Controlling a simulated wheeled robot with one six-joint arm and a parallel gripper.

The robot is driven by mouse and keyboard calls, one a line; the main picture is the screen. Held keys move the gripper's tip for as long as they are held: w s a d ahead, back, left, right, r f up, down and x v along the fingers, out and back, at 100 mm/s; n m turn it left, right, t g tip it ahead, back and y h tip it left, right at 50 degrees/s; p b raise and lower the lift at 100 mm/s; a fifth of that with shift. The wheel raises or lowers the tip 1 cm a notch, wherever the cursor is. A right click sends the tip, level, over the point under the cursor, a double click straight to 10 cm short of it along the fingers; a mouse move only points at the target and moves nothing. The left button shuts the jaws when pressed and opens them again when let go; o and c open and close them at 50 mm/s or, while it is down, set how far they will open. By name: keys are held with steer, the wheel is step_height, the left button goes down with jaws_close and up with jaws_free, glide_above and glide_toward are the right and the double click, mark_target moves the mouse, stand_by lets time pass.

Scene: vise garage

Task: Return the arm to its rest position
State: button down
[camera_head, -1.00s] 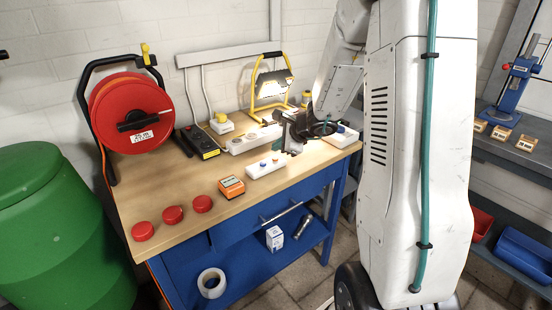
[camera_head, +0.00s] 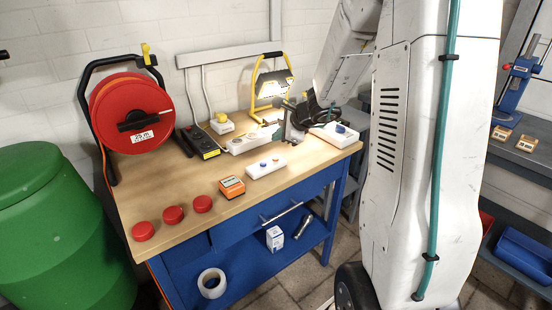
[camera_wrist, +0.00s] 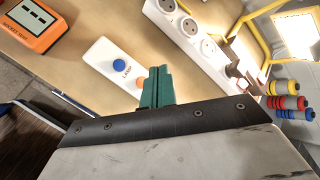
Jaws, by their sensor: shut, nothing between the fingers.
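My gripper (camera_wrist: 156,84) shows in the wrist view as teal fingers pressed together, with nothing between them. In the head view my gripper (camera_head: 270,132) is above the right back part of the workbench (camera_head: 160,191), and my arm partly blocks that corner. In the wrist view the fingers overlap the end of a white box with a blue and an orange button (camera_wrist: 118,66). This box also shows in the head view (camera_head: 265,167), in front of the gripper. I cannot tell the exact gap between them.
An orange meter (camera_head: 231,187), several red caps (camera_head: 173,214) and a red cable reel (camera_head: 130,112) are farther left.

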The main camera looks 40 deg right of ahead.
steer(key=shift+a, duration=0.2)
steer(key=s+a+r+n+g+y, duration=0.4)
steer(key=s+a+n+g, duration=0.2)
steer(key=s+a+n, duration=0.8)
steer(key=s+a+r+n+h, duration=0.1)
steer(key=s+r+n+h, duration=0.1)
steer(key=s, duration=0.4)
steer(key=s+a+r+n+g+h, duration=0.1)
steer(key=s+a+r+n+h, duration=0.1)
steer(key=s, duration=0.5)
steer(key=s+a+r+n+h, duration=0.1)
steer(key=s+r+n+h, duration=0.1)
steer(key=s+n, duration=0.4)
steer(key=shift+s+a+r+g, duration=0.3)
steer(key=shift+s+r, duration=0.2)
steer(key=shift+r, duration=0.4)
